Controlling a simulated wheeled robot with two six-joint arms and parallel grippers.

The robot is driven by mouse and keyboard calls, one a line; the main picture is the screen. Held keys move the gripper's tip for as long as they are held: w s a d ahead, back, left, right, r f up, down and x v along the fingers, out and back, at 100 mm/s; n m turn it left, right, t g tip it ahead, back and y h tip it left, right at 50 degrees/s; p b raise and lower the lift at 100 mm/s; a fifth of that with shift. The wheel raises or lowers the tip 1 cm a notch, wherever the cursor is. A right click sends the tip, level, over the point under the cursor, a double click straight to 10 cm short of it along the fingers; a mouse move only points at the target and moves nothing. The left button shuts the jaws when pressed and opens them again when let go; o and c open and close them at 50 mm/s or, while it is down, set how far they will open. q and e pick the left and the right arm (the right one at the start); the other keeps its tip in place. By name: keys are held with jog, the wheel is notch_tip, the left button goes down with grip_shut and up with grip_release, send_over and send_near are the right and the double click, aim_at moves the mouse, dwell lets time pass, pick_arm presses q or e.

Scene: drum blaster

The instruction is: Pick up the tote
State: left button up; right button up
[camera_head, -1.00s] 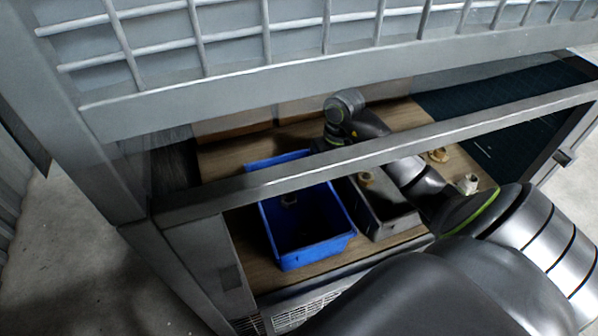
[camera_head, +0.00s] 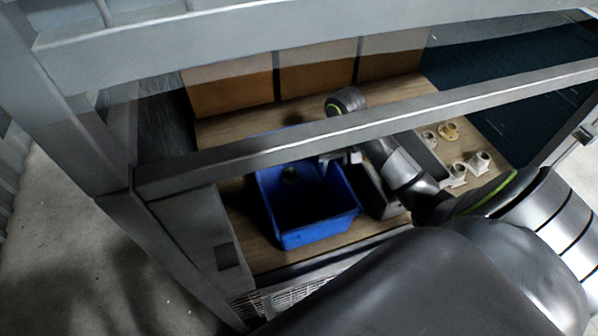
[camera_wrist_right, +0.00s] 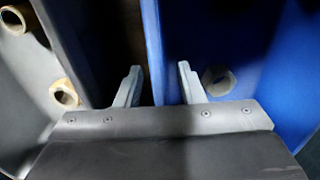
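A blue tote (camera_head: 318,226) stands on the wooden shelf behind the metal bar; it also shows in the right wrist view (camera_wrist_right: 250,40). A pale fitting (camera_wrist_right: 218,80) lies inside it. My right gripper (camera_head: 340,158) is at the tote's right wall, partly hidden by the bar. In the right wrist view its two fingers (camera_wrist_right: 160,82) are apart, one on each side of the blue wall, with gaps visible. A grey tote (camera_head: 378,195) stands close to the right of the blue one. My left gripper is not in view.
A metal bar (camera_head: 300,139) crosses in front of the shelf (camera_head: 250,240), with my right arm passing beneath it. Cardboard boxes (camera_head: 230,92) line the back. Several loose fittings (camera_head: 479,161) lie to the right. The grey tote holds pale ring-shaped fittings (camera_wrist_right: 64,94).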

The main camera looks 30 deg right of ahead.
grip_shut()
jog(key=shift+r, duration=0.1)
